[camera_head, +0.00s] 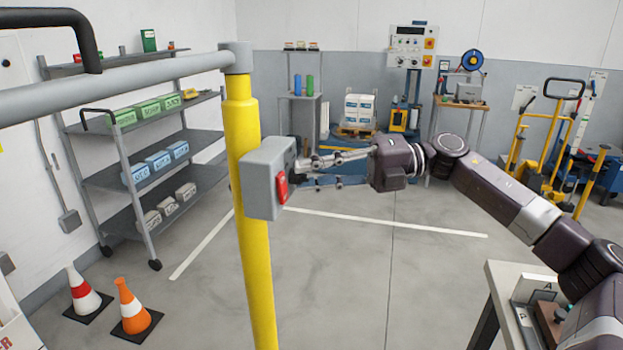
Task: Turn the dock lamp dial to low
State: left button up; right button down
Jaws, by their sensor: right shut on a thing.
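A grey control box (262,182) is mounted on the yellow post (255,250), with a red switch (282,187) on its right-hand side. My right gripper (304,172) reaches in from the right, its fingers at the dark face of the box, above and right of the red switch. It is shut on what looks like the dial, which the fingertips and viewing angle mostly hide. I cannot read the dial's setting or any marks. My left gripper is not in view.
A grey rail (150,85) crosses the upper left to the post top. Shelving (135,180) with boxes and two cones (132,310) stand at left. A table corner (500,290) is at lower right. The floor behind the post is open.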

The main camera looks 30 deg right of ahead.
jog(key=shift+n+h, duration=0.3)
jog(key=shift+n, duration=0.2)
jog(key=c, duration=1.7)
grip_release()
jog(key=v, duration=1.2)
